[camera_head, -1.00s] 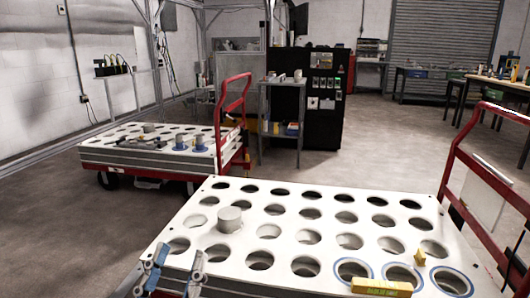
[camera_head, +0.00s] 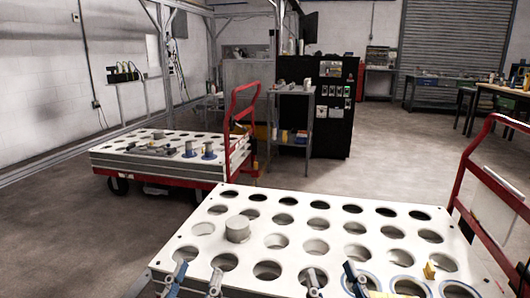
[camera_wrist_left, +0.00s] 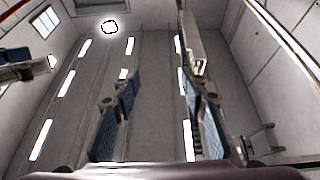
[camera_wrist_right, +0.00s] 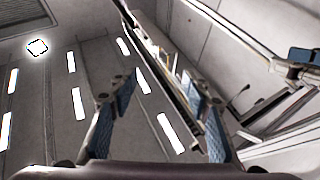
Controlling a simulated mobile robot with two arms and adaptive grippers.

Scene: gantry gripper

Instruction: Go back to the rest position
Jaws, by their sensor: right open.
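My left gripper (camera_head: 197,277) is at the bottom of the head view, over the near left edge of the white holed table top (camera_head: 193,241). Its fingers point up and stand apart with nothing between them, as the left wrist view (camera_wrist_left: 157,108) also shows. My right gripper (camera_head: 334,279) is to its right at the bottom edge, in front of the near holes. Its fingers also point up, apart and empty, as in the right wrist view (camera_wrist_right: 160,112). Both wrist cameras look up at the ceiling with its lights. The two grippers are apart from each other.
A grey cylinder (camera_head: 238,229) stands on the near table top. A small yellow piece (camera_head: 430,271) is at its right. A second holed cart (camera_head: 120,155) with several parts stands behind at left. A shelf (camera_head: 291,118) and a black cabinet (camera_head: 333,105) are farther back. Open floor lies between.

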